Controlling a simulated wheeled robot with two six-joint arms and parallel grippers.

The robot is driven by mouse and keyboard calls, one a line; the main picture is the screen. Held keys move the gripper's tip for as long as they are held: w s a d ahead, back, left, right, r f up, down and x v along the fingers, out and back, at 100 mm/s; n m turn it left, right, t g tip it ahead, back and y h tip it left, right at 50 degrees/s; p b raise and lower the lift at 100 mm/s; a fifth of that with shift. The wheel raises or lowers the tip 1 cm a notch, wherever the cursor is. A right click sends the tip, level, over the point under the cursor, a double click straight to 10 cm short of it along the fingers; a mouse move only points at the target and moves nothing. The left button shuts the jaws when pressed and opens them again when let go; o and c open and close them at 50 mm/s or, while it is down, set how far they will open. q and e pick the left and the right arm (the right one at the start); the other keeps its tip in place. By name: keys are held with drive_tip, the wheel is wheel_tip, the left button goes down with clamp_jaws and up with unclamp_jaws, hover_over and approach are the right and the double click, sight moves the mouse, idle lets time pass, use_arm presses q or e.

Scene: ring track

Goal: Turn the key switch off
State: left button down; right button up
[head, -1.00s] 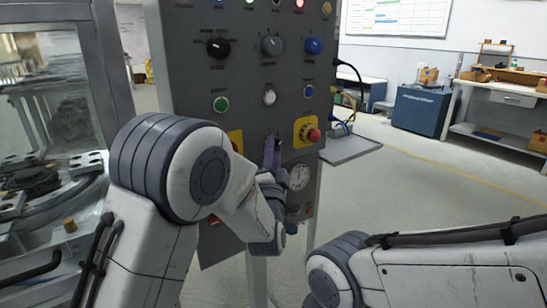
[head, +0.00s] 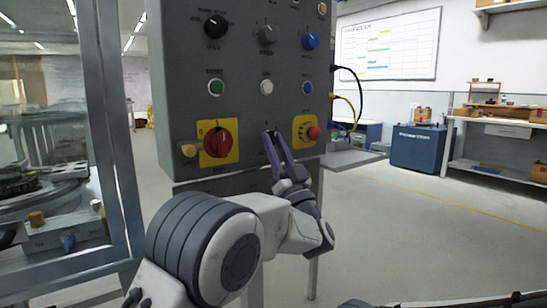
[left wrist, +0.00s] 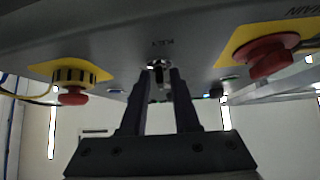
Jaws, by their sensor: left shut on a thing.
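The grey control panel (head: 250,110) stands in front of me. Its key switch (left wrist: 159,74) shows in the left wrist view between my fingertips, beneath a small label. In the head view my fingers hide the key. My left gripper (head: 271,135) reaches the panel's lower middle, between the red rotary switch on yellow (head: 218,143) and the red emergency button on yellow (head: 313,133). In the left wrist view the left gripper (left wrist: 161,76) is shut on the key, one finger on each side. My right gripper is out of view.
A glazed metal frame (head: 100,130) stands left. A blue cabinet (head: 419,148) and workbench (head: 500,135) stand back right, with open floor before them.

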use_arm(q)
drive_tip(key=n+g+y, duration=0.1)
drive_tip(key=n+y, duration=0.1)
drive_tip(key=shift+f+n+b, duration=0.1)
drive_tip(key=shift+n+b, duration=0.25)
drive_tip(key=shift+n, duration=0.05)
drive_tip(key=shift+n+g+y, duration=0.4)
drive_tip(key=c, duration=0.9)
unclamp_jaws()
drive_tip(key=shift+c, duration=0.2)
drive_tip(key=p+v, duration=0.1)
drive_tip(key=v, duration=0.9)
drive_tip(key=shift+s+d, duration=0.1)
drive_tip(key=shift+d, duration=0.05)
